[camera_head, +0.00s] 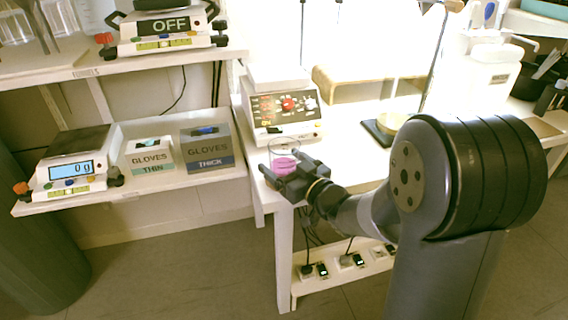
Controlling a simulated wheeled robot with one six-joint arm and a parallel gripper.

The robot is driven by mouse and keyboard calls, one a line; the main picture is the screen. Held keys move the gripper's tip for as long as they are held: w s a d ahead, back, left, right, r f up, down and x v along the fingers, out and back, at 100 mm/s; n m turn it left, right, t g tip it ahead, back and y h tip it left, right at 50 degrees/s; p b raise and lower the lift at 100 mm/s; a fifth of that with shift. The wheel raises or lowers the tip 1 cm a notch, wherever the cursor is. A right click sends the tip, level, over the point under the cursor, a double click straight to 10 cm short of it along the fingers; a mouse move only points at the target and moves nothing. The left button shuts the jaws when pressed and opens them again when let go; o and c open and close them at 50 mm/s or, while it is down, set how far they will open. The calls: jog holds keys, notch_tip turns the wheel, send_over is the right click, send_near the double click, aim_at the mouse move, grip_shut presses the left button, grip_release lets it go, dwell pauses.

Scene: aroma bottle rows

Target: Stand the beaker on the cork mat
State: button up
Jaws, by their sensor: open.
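The beaker (284,152), clear glass with pink liquid in its lower part, stands upright near the front left corner of the white bench. My gripper (283,171) is open at the beaker, its two dark fingers on either side of the lower part. The fingers hide some of the beaker's base, and I cannot tell whether they touch the glass. A tan round disc (393,122) on a dark base lies farther right on the bench; it may be the cork mat, but I cannot tell for sure.
A white hotplate device (283,112) with a red knob stands just behind the beaker. A scale (72,165) and glove boxes (207,150) sit on the left shelf. Bare bench (345,150) lies between beaker and disc.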

jog(key=shift+r, duration=0.1)
jog(key=shift+s+d, duration=0.2)
jog(key=p+v, duration=0.1)
jog(key=v, duration=1)
jog(key=shift+s+p, duration=0.25)
jog(key=shift+p, duration=0.1)
jog(key=shift+d, duration=0.15)
